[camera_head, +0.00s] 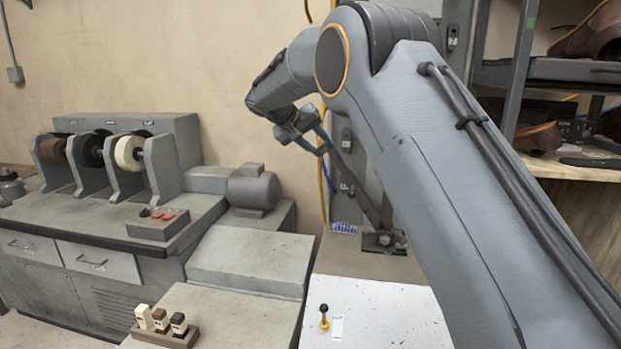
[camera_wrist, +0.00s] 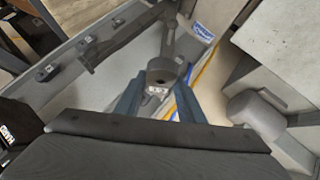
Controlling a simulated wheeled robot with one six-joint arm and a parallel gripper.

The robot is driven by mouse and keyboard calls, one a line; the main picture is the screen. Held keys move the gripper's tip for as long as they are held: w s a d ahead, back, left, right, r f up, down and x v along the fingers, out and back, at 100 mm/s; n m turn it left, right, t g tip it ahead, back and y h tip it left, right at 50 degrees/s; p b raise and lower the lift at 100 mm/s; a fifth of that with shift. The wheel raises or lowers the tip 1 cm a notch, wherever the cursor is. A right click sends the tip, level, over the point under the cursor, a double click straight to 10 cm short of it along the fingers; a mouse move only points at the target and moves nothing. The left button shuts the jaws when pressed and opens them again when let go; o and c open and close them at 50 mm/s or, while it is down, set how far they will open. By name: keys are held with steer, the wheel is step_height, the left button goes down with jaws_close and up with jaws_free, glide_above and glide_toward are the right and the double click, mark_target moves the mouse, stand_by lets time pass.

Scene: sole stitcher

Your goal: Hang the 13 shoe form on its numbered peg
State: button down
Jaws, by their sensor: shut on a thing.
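My gripper (camera_head: 305,140) is raised in front of the grey upright panel in the head view. In the wrist view its two blue-grey fingers (camera_wrist: 158,103) close on a dark grey piece with a small pale mark, which I take to be the shoe form (camera_wrist: 160,70); its number is too small to read. The held piece appears apart from these plates.
A grey jointed bracket (camera_head: 382,240) stands at the panel's foot. A white work surface (camera_head: 385,310) holds a small brass post with a black knob (camera_head: 324,318). A grinding machine (camera_head: 115,155) stands left. Shelves with shoes (camera_head: 590,35) are at right.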

steer(key=s+d+f+m+g+h, duration=0.1)
steer(key=s+d+f, duration=0.4)
steer(key=f, duration=0.4)
steer(key=s+d+f, duration=0.4)
steer(key=s+f, duration=0.2)
steer(key=f, duration=0.3)
steer(key=s+d+f, duration=0.4)
steer(key=s+f, duration=0.2)
steer(key=s, duration=0.3)
steer(key=s+d+f, duration=0.4)
steer(key=s+f, duration=0.2)
steer(key=s, duration=0.3)
steer(key=shift+w+a+r+n+t+y, duration=0.1)
steer(key=shift+w+r+n+t+y, duration=0.4)
steer(key=shift+r+n+y, duration=0.45)
steer(key=shift+w+d+r+n+t+y, duration=0.1)
steer(key=shift+w+r+n+t+y, duration=0.5)
steer(key=shift+n, duration=0.5)
steer(key=shift+w+a+r+n+t+y, duration=0.1)
steer(key=shift+w+r+n+t+y, duration=0.2)
steer(key=shift+r+n+t+y, duration=0.5)
steer(key=shift+r+n, duration=0.2)
steer(key=shift+n, duration=0.05)
